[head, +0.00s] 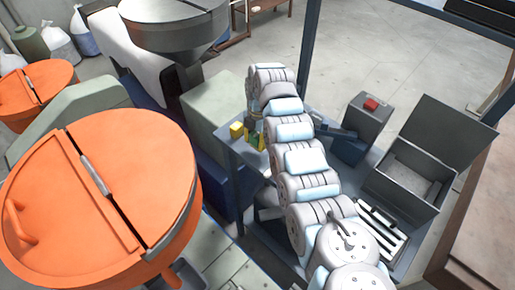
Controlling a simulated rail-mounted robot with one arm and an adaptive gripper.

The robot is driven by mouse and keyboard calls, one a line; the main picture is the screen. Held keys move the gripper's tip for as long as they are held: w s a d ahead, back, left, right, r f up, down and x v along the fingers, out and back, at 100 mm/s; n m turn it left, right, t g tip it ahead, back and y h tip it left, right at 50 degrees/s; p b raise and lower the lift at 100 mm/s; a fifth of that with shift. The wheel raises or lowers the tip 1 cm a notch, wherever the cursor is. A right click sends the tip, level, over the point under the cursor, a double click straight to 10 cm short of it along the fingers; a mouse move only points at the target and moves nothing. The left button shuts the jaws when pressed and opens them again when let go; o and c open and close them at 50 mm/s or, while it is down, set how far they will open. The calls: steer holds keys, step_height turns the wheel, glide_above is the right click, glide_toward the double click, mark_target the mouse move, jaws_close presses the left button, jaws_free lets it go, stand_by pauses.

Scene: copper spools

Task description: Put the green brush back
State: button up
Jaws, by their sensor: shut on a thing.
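My gripper (256,133) is at the far end of my arm, pointing down over the left part of the grey-blue workbench (240,152). It is small and partly hidden behind my arm links. A small green piece, seemingly the green brush (261,143), shows at its fingertips, and the gripper is shut on it. Most of the brush is hidden, and I cannot tell whether it touches the bench. A yellow block (237,130) is just left of the gripper.
A grey box with a red top (370,104) and an open grey bin (404,185) stand right of my arm. A slotted tray (382,232) lies in front of the bin. Large orange-lidded hoppers (95,210) and a grey hopper (173,25) stand left. Open floor lies behind.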

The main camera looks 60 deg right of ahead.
mark_target(256, 147)
steer(key=shift+f, duration=0.2)
steer(key=shift+w+d+f+b, duration=0.1)
steer(key=shift+d+f+b, duration=0.05)
steer(key=shift+b, duration=0.2)
steer(key=shift+f+b, duration=0.5)
steer(key=shift+f, duration=0.9)
steer(key=shift+f, duration=0.15)
steer(key=o, duration=1.1)
steer(key=shift+o, duration=0.2)
step_height(256, 147, up, 12)
steer(key=d+b, duration=0.1)
steer(key=b, duration=0.3)
steer(key=shift+d, duration=0.35)
